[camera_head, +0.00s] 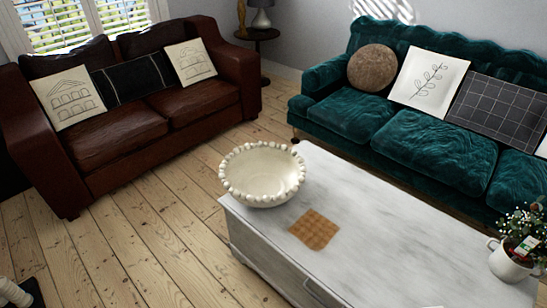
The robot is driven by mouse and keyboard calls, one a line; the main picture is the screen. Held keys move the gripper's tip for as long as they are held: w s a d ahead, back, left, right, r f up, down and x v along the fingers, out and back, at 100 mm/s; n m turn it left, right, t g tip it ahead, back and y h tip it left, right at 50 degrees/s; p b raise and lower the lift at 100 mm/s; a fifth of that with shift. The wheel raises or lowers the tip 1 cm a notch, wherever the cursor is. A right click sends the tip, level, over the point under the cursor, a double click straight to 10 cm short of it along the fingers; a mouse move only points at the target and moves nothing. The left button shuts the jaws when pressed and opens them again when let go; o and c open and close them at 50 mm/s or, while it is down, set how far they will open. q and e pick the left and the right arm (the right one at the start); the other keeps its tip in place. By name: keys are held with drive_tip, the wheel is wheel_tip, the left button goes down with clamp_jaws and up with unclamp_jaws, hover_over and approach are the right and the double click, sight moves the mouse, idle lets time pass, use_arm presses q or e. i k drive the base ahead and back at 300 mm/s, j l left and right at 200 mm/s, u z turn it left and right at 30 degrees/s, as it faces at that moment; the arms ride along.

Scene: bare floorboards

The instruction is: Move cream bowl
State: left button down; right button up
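The cream bowl (262,176) stands upright on the far left end of a whitewashed wooden coffee table (370,225). Its rim is lined with round beads and its inside looks empty. The bowl sits close to the table's left corner.
A brown square mat (314,229) lies in front of the bowl. A white pot with a flowering plant (513,258) stands at the table's right end. A brown leather sofa (120,125) and a green sofa (425,150) stand behind.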

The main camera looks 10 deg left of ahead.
sight(260, 175)
drive_tip(key=i+j+z, duration=0.2)
drive_tip(key=j+z, duration=0.7)
drive_tip(key=j, duration=0.25)
drive_tip(key=j+z, duration=0.45)
drive_tip(key=j, duration=0.95)
drive_tip(key=j+z, duration=0.1)
drive_tip(key=j, duration=0.65)
drive_tip(key=k+j, duration=0.15)
drive_tip(key=j, duration=0.55)
drive_tip(key=i+z, duration=0.05)
